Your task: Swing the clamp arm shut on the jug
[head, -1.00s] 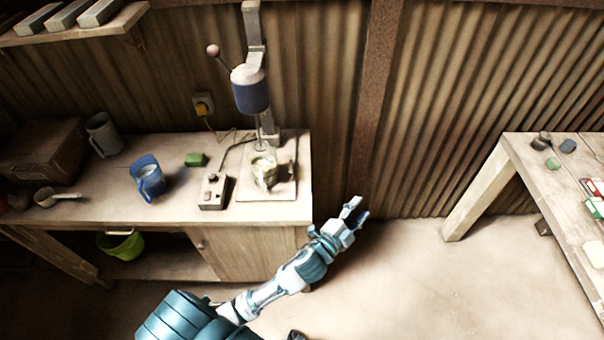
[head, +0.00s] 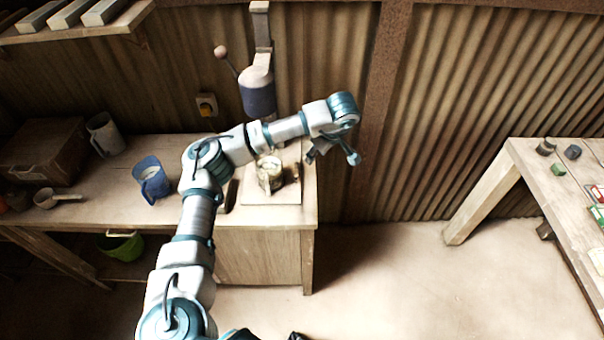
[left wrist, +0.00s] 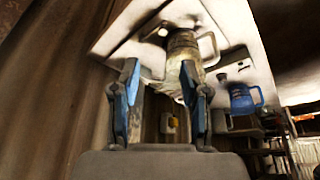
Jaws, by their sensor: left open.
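The glass jug (head: 269,174) stands upright on the pale base board (head: 262,199) below the press head (head: 258,98). A small dark part shows just right of the jug; I cannot tell whether it is the clamp arm. My left gripper (head: 333,154) is open and empty, pointing down, to the right of the jug and apart from it. In the left wrist view the jug (left wrist: 184,58) shows beyond my left fingers (left wrist: 160,78), with the board (left wrist: 130,25) around it. My left forearm hides part of the bench and the press's lower column. My right gripper is out of view.
A blue jug (head: 151,180) and a grey mug (head: 104,135) stand left on the bench, beside a white scoop (head: 50,198). A ball-ended lever (head: 221,51) sticks out from the press. Another table (head: 530,170) stands right; open floor lies between.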

